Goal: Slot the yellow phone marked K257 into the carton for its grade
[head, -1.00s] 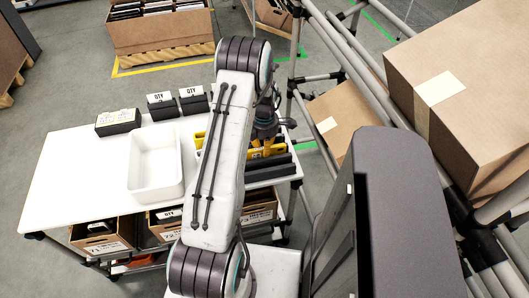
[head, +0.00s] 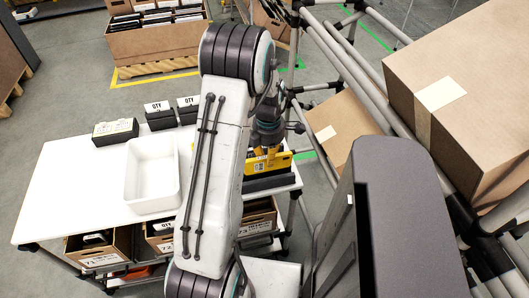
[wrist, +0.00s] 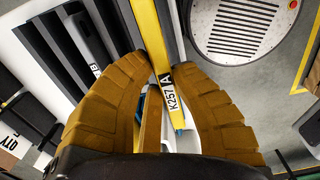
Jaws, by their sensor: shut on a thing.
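The yellow phone (head: 262,162) is held upright in my gripper (head: 268,138), over the right end of the white table. Cartons stand in a row at the table's lower front: one marked 71 (head: 100,260), one marked 72 (head: 160,246), and one apparently marked 73 (head: 258,226). My arm hides part of the row, and their grade markings are too small to read.
A black slotted rack (head: 270,183) lies below the phone; the wrist view shows its ridges (wrist: 65,45) and a grey phone (wrist: 88,42) beside them. A white bin (head: 152,174) and black QTY blocks (head: 160,116) stand on the table. Large cartons on a pipe rack (head: 340,128) stand right.

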